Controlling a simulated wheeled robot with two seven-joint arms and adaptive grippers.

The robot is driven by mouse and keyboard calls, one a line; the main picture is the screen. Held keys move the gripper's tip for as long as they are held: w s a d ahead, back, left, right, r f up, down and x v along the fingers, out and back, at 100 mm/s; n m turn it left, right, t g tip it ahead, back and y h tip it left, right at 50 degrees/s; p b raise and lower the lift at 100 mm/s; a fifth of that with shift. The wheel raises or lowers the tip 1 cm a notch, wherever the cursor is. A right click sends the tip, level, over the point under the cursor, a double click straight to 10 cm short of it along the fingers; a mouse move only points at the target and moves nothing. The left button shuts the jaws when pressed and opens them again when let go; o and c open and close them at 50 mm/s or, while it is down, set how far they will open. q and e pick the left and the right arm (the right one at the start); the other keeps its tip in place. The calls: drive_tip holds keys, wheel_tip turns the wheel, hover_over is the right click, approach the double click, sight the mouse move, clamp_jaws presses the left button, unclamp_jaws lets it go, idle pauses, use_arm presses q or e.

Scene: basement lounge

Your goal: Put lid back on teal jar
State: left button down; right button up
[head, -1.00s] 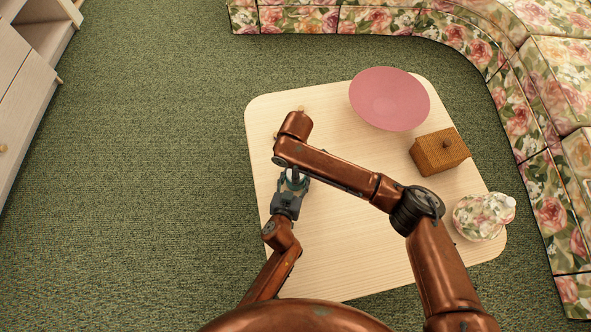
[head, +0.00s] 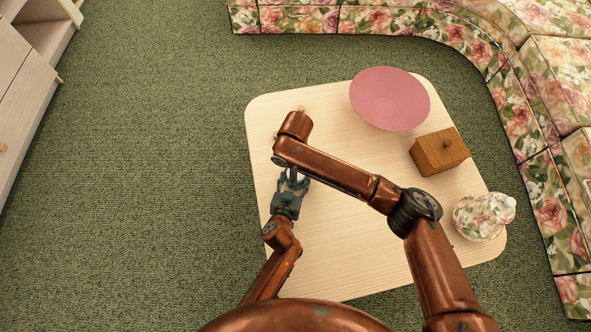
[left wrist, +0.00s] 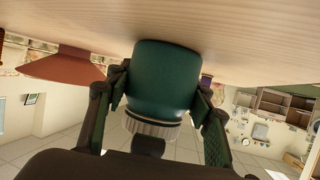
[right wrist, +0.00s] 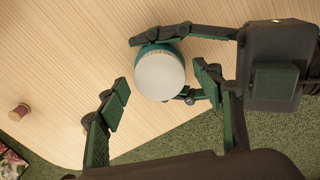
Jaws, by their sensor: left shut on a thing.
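The teal jar (left wrist: 163,78) stands on the table, shown upside down in the left wrist view. A pale, ribbed lid (left wrist: 153,126) sits on its mouth. From above, the right wrist view shows the lid's round white top (right wrist: 160,75). My left gripper (right wrist: 188,66) is shut around the jar's body; in the head view it shows at the table's left side (head: 291,190). My right gripper (right wrist: 163,90) is open above the jar, its fingers apart on either side of the lid and seemingly clear of it. My right forearm mostly hides that gripper in the head view.
A small spool-shaped thing (right wrist: 18,112) lies near the table edge. The front middle of the table is clear.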

wheel_tip(320, 180, up, 12)
idle(0.7)
use_arm(q)
drive_tip(key=c, duration=0.9)
unclamp_jaws()
drive_tip(key=shift+o, duration=0.2)
drive_tip(key=shift+s, duration=0.1)
drive_tip(key=v, duration=1.1)
drive_tip(key=shift+s+a+r, duration=0.1)
drive_tip(key=shift+s+a, duration=0.05)
drive_tip(key=shift+s, duration=0.25)
